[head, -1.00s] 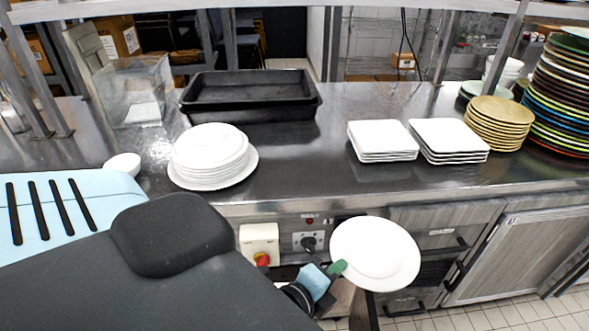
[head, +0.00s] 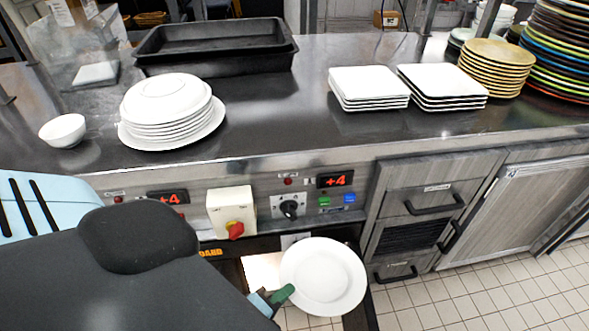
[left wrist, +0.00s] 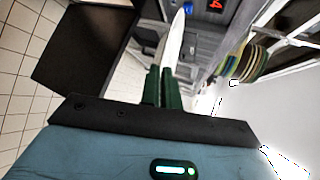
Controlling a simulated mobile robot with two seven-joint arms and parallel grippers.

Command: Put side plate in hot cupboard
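The white round side plate (head: 323,276) is held by its left edge in my left gripper (head: 283,295), in front of the counter's lower front. In the left wrist view the plate (left wrist: 175,40) shows nearly edge-on between the green fingers of my left gripper (left wrist: 163,84). The hot cupboard (head: 262,270) seems to be the bright opening under the control panel, partly hidden behind the plate and my arm. A dark panel, apparently its open door (left wrist: 85,50), stands at the left in the wrist view. My right gripper is not in view.
The steel counter (head: 270,135) carries a stack of white plates (head: 165,105), a small bowl (head: 63,130), black trays (head: 215,45), square white plates (head: 368,85) and tall coloured plate stacks. A red-and-yellow switch box (head: 231,213) juts out above the opening. Tiled floor lies free at lower right.

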